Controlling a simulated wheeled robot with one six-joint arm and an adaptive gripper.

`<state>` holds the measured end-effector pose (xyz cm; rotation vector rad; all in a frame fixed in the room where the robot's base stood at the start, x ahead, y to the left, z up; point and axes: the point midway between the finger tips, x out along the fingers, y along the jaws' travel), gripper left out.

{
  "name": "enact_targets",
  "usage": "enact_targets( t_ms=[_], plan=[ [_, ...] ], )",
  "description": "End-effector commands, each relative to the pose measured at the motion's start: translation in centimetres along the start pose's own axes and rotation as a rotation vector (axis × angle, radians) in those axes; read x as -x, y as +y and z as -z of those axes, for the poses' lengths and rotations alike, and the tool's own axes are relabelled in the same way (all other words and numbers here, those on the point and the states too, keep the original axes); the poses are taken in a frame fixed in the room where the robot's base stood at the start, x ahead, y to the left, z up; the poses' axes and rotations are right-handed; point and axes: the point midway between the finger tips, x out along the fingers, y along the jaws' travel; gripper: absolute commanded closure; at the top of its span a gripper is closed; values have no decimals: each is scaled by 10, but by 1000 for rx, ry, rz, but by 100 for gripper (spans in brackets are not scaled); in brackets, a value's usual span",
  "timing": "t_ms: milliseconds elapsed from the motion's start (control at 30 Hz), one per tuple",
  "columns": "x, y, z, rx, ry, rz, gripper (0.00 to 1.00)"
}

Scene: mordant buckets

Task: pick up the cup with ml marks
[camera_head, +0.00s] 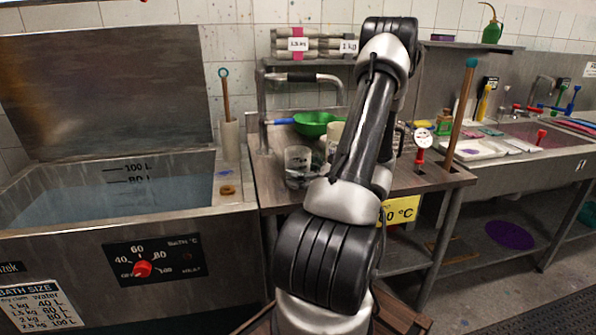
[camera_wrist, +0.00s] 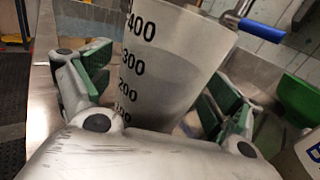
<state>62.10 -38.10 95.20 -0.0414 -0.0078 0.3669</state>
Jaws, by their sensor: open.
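The cup with ml marks (camera_wrist: 170,62) is a translucent, tapered beaker with black numbers from 100 to 400, seen close up in the wrist view. It stands between the two fingers of my gripper (camera_wrist: 155,95), which are open, with green pads on either side of it. The left pad is apart from the cup; on the right I cannot tell whether the pad touches it. The cup's base is hidden behind my gripper's body. In the head view the cup (camera_head: 298,160) stands on the small table, left of my arm, which hides much of my gripper.
A green bowl (camera_head: 313,121) is behind the cup, and a white container (camera_wrist: 305,152) is close on the right in the wrist view. A blue-handled tap (camera_wrist: 255,27) is beyond the cup. A steel bath (camera_head: 110,190) with water is to the left.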

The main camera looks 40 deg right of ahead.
Motion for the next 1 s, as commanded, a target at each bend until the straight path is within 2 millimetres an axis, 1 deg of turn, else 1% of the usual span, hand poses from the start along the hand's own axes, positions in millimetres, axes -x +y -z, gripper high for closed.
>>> enact_targets(
  t_ms=[200, 233, 367, 400, 467, 500, 567, 867, 1000],
  plan=[
    [-1, 0, 0, 0, 0, 0, 8],
    [-1, 0, 0, 0, 0, 0, 12],
    [-1, 0, 0, 0, 0, 0, 36],
    [-1, 0, 0, 0, 0, 0, 43],
    [-1, 0, 0, 0, 0, 0, 54],
    [-1, 0, 0, 0, 0, 0, 61],
    [-1, 0, 0, 0, 0, 0, 70],
    [-1, 0, -1, 1, 0, 0, 71],
    [-1, 0, -6, 2, -1, 0, 71]
  ],
)
